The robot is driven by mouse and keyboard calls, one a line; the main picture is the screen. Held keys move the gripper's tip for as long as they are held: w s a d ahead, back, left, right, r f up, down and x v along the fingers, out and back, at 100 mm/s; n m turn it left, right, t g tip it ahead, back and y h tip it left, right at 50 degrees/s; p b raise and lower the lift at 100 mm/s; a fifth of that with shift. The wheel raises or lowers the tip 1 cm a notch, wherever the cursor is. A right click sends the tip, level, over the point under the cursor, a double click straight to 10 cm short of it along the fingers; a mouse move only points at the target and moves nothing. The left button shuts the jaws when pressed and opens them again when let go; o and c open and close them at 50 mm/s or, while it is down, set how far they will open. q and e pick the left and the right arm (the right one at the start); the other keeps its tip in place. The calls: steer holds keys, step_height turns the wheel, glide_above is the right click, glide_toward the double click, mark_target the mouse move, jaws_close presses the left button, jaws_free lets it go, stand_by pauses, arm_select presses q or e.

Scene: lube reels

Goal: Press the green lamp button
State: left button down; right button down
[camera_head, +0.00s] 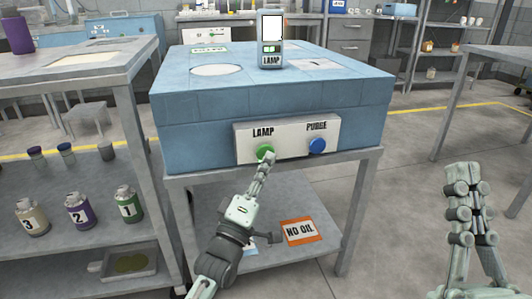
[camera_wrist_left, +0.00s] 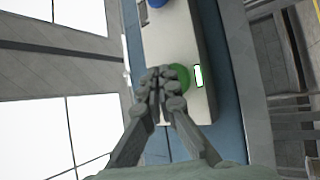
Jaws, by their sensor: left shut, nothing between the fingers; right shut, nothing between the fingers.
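The round green button (camera_head: 264,151) sits under the word LAMP on the white front panel (camera_head: 290,146) of the blue bench. My left gripper (camera_head: 268,160) is shut and empty, its tips at the button's lower edge. In the left wrist view the shut fingertips (camera_wrist_left: 163,82) overlap the green button (camera_wrist_left: 183,74); I cannot tell whether they touch it. A small lamp unit (camera_head: 271,58) labelled LAMP stands on the bench top, with a bright white screen and a green indicator. My right gripper (camera_head: 464,184) is shut and empty, raised at the right.
A blue button (camera_head: 317,145) under PURGE sits right of the green one. A NO OIL sign (camera_head: 301,232) lies on the shelf below. Numbered bottles (camera_head: 80,211) stand on the left rack. Free floor (camera_head: 400,200) lies right of the bench.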

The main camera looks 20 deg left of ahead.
arm_select(q)
steer(key=s+d+p, duration=0.2)
steer(key=s+d, duration=0.1)
steer(key=s, duration=0.2)
steer(key=shift+d, duration=0.2)
